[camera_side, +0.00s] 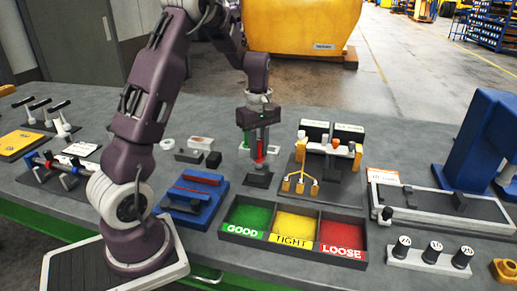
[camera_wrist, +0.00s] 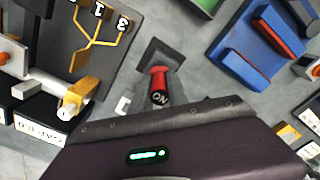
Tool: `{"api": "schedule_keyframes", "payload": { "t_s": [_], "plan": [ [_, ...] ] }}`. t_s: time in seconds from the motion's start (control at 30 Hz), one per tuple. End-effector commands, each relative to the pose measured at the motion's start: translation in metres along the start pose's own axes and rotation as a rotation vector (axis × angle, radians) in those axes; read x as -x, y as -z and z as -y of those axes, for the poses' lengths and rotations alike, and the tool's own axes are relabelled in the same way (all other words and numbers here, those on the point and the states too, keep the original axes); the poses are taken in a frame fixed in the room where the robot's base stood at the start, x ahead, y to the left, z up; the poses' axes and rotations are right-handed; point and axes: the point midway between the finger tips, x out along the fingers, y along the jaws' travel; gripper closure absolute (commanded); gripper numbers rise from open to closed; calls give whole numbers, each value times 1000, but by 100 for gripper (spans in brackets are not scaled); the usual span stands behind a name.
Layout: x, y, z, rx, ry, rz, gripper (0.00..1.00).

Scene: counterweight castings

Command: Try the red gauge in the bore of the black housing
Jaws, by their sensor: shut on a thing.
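My gripper (camera_side: 259,154) points down in the middle of the bench and is shut on the red gauge (camera_side: 260,148). In the wrist view the red gauge (camera_wrist: 158,80) has a dark end with white lettering towards me and its red end towards the housing. The black housing (camera_side: 258,180) sits on the bench right below the gauge. It also shows in the wrist view (camera_wrist: 153,50), partly behind the gauge. The bore is hidden, so I cannot tell whether the gauge's tip is above it or in it.
A tray with green GOOD, yellow TIGHT and red LOOSE compartments (camera_side: 364,258) stands in front. A blue stand with red bars (camera_side: 196,212) is left of the housing. A dark board with a yellow branched fixture (camera_side: 300,184) is close on the right. Small blocks (camera_side: 188,156) lie behind left.

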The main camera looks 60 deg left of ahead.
Motion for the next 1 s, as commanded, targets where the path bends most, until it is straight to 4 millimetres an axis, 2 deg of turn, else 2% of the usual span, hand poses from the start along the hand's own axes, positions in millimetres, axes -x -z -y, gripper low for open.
{"api": "schedule_keyframes", "payload": {
  "t_s": [1.0],
  "plan": [
    [-8, 0, 0, -1, 0, 0, 100]
  ]
}}
